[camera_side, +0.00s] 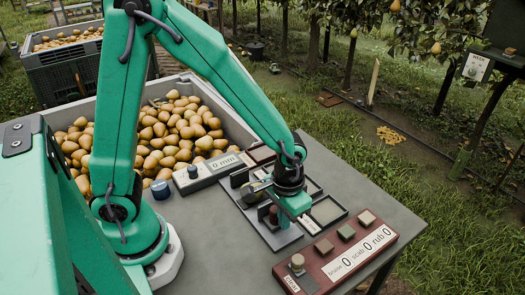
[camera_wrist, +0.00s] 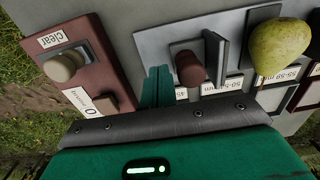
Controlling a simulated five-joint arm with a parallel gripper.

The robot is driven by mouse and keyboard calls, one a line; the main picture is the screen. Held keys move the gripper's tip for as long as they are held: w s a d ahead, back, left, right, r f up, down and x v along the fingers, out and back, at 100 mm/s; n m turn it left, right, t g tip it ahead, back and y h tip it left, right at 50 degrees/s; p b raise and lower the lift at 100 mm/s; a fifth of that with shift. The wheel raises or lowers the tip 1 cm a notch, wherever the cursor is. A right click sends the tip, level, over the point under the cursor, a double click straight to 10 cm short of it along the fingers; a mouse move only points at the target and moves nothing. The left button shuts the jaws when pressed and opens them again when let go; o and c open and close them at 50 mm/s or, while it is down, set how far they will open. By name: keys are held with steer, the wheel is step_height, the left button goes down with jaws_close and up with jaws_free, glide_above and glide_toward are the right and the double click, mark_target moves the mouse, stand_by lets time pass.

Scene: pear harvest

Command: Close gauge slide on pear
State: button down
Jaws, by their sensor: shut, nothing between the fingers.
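The gauge slide carries a dark red knob (camera_wrist: 190,68) and an upright grey plate (camera_wrist: 214,52) in the wrist view. A yellow-green pear (camera_wrist: 278,48) stands to the right of the plate, with a visible gap between them. My gripper (camera_wrist: 156,86) is shut and empty, just left of the knob; whether it touches the knob I cannot tell. In the side view my gripper (camera_side: 297,210) is low over the bench by the gauge base (camera_side: 272,238), beside the knob (camera_side: 273,214).
A red panel (camera_side: 340,252) with several square buttons and a knob sits at the bench's front; its counters read 0. Size-labelled trays (camera_side: 327,210) lie close around the gauge. A readout (camera_side: 224,163) shows 0 mm. A bin of pears (camera_side: 185,132) stands behind.

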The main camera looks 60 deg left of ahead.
mark_target(276, 210)
steer(key=shift+a, duration=2.05)
stand_by(1.1)
steer(key=shift+d, duration=0.45)
stand_by(0.9)
steer(key=shift+r, duration=0.1)
steer(key=shift+r, duration=3.9)
steer(key=shift+r, duration=0.1)
steer(key=shift+s+a+r, duration=0.1)
steer(key=shift+a+r, duration=0.2)
steer(key=shift+r, duration=0.15)
steer(key=s+a+r+t, duration=0.5)
steer(key=s+a+r, duration=0.3)
steer(key=r, duration=0.3)
steer(key=shift+r+t, duration=0.2)
steer(key=shift+t, duration=0.1)
